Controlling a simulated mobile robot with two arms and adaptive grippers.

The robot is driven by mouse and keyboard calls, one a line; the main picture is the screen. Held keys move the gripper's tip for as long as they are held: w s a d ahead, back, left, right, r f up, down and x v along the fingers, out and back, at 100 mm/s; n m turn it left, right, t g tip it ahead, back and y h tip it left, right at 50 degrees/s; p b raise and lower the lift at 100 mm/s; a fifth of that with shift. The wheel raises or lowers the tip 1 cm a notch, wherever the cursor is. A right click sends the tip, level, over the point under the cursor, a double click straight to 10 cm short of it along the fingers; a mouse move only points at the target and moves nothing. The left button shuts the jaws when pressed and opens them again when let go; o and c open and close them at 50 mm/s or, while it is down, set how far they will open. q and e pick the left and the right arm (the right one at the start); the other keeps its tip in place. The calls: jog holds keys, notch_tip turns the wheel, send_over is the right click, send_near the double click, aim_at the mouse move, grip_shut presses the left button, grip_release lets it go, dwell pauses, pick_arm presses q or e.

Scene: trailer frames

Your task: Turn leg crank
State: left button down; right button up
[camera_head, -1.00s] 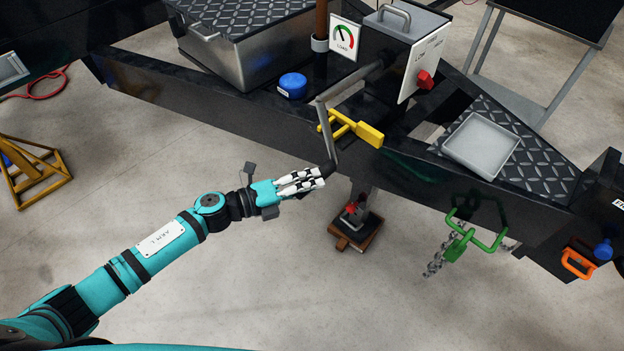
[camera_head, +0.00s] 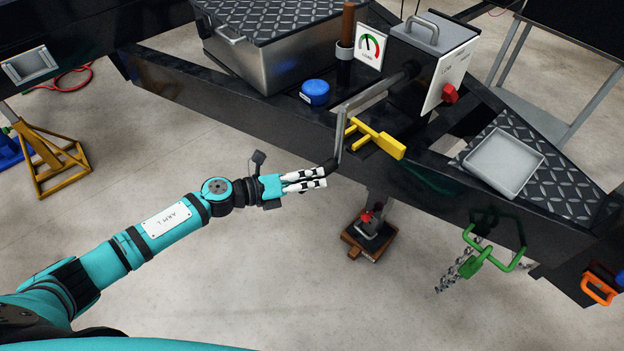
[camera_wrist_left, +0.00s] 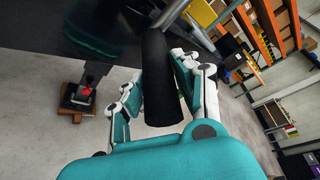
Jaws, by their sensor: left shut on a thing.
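The leg crank (camera_head: 365,97) is a grey bent rod coming from the dark frame, with a short black grip at its lower end. My left gripper (camera_head: 322,178) is shut on that grip, below the frame's near edge. In the left wrist view the black grip (camera_wrist_left: 158,80) stands between the white and teal fingers. The leg (camera_head: 381,205) hangs under the frame, above a brown wooden block (camera_head: 368,242) on the floor. My right gripper is not in view.
A yellow handle (camera_head: 378,139) sits on the frame right beside the crank. A gauge (camera_head: 370,45), a grey box with a red knob (camera_head: 449,93) and a blue cap (camera_head: 315,92) are near. A green shackle with chain (camera_head: 473,262) hangs at right.

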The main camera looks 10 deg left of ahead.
pick_arm(q)
jog(key=shift+a+f, duration=0.1)
jog(key=c, duration=1)
grip_release()
jog(key=v, duration=1.2)
